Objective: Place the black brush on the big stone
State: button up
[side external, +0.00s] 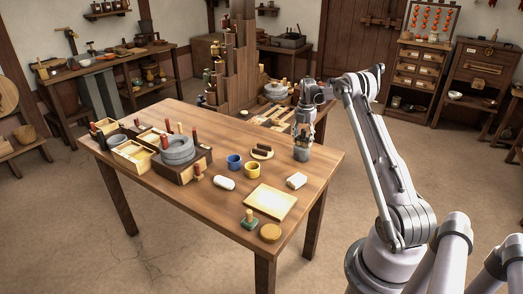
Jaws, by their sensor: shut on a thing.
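My gripper (302,151) points down low over the back right part of the wooden table. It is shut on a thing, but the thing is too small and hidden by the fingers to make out. The big stone (178,151) is a round grey millstone at the left of the table, in a dark wooden base. My gripper is well to the right of it. I cannot pick out the black brush for certain. Dark elongated pieces (262,148) lie on a light round plate just left of my gripper.
A blue mug (234,162) and a yellow mug (252,168) stand between the stone and my gripper. Wooden boxes (133,156) flank the stone.

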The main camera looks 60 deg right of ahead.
aim_at(304, 130)
jog(key=shift+f, duration=0.1)
jog(key=o, duration=1.1)
jog(key=shift+o, duration=0.2)
notch_tip(304, 130, up, 12)
jog(key=shift+r, duration=0.1)
jog(key=w+a+r+m+t, duration=0.1)
jog(key=a+r+m, duration=0.25)
jog(key=a, duration=0.55)
jog(key=w+a+r+m+t+h, duration=0.15)
jog(key=a+r, duration=0.25)
jog(key=a, duration=0.4)
jog(key=a+r+m, duration=0.3)
jog(key=a+r, duration=0.1)
jog(key=a, duration=0.5)
jog(key=s+a+f+m+t, duration=0.2)
jog(key=s+a+m, duration=0.3)
jog(key=a, duration=0.5)
jog(key=s+a+f+m+t+y, duration=0.1)
jog(key=s+a+f+m, duration=0.3)
jog(key=s+a, duration=0.5)
jog(key=shift+s+a+f+m+t, duration=0.15)
jog(key=shift+a+f+m+t, duration=0.3)
jog(key=shift+a+t, duration=0.6)
